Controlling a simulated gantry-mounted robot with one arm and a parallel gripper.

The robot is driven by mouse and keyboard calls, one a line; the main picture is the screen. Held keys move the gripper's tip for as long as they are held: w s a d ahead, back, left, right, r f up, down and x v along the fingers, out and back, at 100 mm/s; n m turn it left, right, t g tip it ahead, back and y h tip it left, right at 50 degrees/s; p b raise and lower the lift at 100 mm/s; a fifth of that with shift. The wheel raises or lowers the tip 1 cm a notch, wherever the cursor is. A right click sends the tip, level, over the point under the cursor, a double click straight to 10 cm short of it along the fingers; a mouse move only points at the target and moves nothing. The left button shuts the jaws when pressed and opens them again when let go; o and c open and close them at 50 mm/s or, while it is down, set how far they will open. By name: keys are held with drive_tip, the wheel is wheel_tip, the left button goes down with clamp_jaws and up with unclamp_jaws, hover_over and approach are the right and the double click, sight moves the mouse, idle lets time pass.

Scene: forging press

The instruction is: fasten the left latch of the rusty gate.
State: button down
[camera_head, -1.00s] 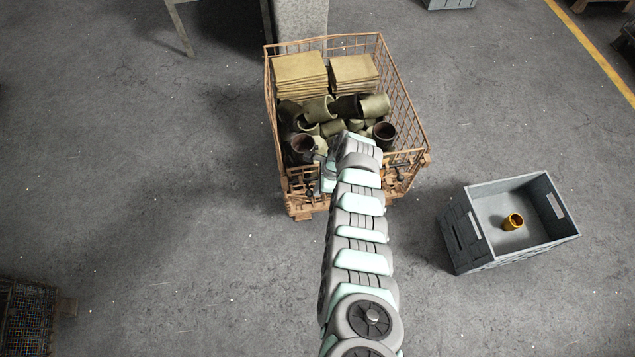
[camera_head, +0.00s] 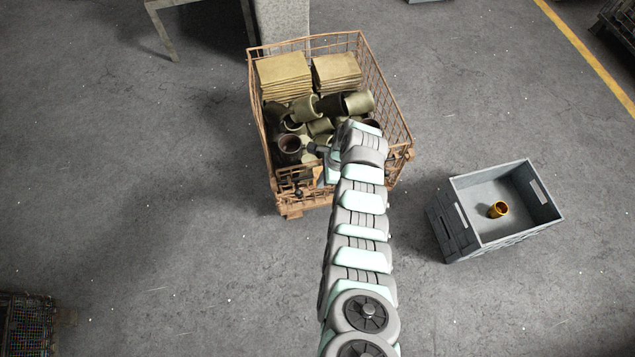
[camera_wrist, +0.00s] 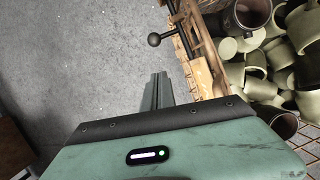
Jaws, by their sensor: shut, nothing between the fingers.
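The rusty gate (camera_head: 291,209) is the low front side of the orange-brown mesh container. It runs along the right of the wrist view (camera_wrist: 206,66). A latch (camera_wrist: 155,39) with a black ball knob on a dark rod sticks out from the gate there. A dark knob (camera_head: 298,193) also shows at the gate's left part in the head view. My gripper (camera_wrist: 160,78) is shut and empty, its fingers below the ball knob in the picture and apart from it, over the floor beside the gate. In the head view my arm hides the gripper's fingers and the gate's right part.
The mesh container (camera_head: 392,90) holds several olive cylindrical parts (camera_head: 357,103) and stacked flat plates (camera_head: 284,70). A grey crate (camera_head: 458,222) with a yellow-brown ring part (camera_head: 497,210) stands to the right.

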drive_tip(key=p+v, duration=0.1)
drive_tip(key=v, duration=0.4)
drive_tip(key=shift+d+r+p, duration=0.3)
